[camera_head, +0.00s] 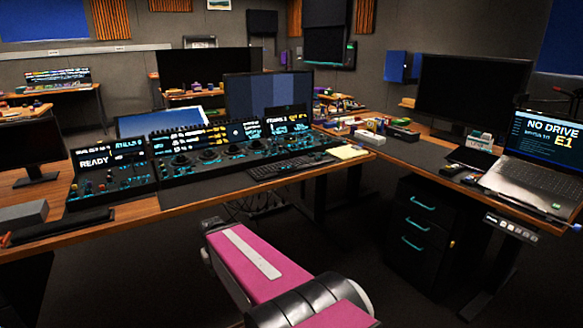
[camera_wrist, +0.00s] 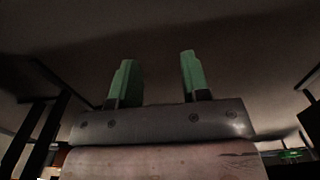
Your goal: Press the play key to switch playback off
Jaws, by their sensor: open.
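The trackball panel (camera_head: 215,148) is a long dark console with lit cyan and white displays, on the wooden desk in the head view. A separate smaller panel (camera_head: 110,170) at its left shows "READY" on its screen. The play key is too small to pick out on either. My gripper (camera_wrist: 156,80) shows in the wrist view with two green fingers apart and nothing between them. It faces a plain dark surface, and no panel shows there. In the head view my pink arm reaches in from the bottom, below the desk's front edge; the gripper itself is not visible there.
A grey box (camera_head: 22,215) sits at the desk's left end. Open floor lies before the desk.

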